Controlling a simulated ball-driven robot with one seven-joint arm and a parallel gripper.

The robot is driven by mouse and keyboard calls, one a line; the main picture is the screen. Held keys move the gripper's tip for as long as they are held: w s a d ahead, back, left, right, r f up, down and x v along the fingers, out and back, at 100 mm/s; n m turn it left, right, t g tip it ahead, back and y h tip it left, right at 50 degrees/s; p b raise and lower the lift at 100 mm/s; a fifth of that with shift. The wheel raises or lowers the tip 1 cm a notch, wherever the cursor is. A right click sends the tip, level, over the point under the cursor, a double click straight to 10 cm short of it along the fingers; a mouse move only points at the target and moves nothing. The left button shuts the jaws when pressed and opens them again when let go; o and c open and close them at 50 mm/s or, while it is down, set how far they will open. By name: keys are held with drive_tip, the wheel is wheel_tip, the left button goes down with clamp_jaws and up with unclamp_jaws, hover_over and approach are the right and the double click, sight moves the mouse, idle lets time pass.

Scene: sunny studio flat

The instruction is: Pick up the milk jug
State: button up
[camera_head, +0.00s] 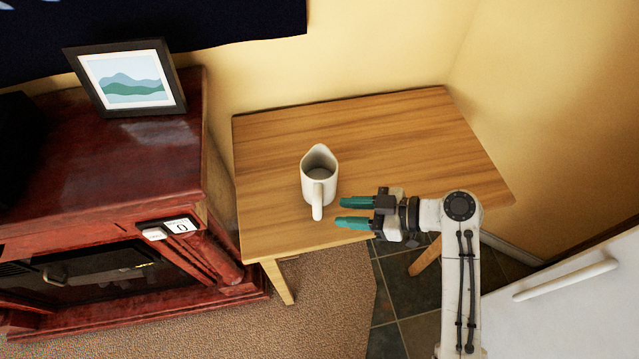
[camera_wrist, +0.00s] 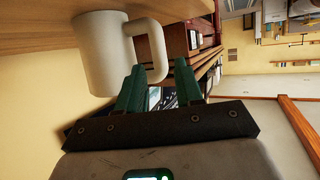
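The milk jug (camera_head: 311,182) is white with a spout and a handle, and stands upright on the wooden table (camera_head: 400,130) near its front left. Its handle faces the front edge. My gripper (camera_head: 350,212) has teal fingers and is open just right of the handle, pointing left. In the wrist view the jug (camera_wrist: 98,55) shows at the upper left. Its handle reaches close to the gap between the fingers of my gripper (camera_wrist: 158,75). I cannot tell whether a finger touches the handle.
A dark red cabinet (camera_head: 100,180) stands left of the table, with a picture frame (camera_head: 125,79) on top. A yellow wall (camera_head: 370,50) is behind the table. A white surface with a handle bar (camera_head: 565,281) is at the lower right. The table's back and right are clear.

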sight(319, 186)
drive_tip(key=x, duration=0.4)
drive_tip(key=shift+a+f, duration=0.1)
drive_tip(key=shift+a, duration=0.05)
drive_tip(key=shift+p+x, duration=1.15)
drive_tip(key=shift+x, duration=1.5)
drive_tip(key=shift+w, duration=0.15)
clamp_jaws()
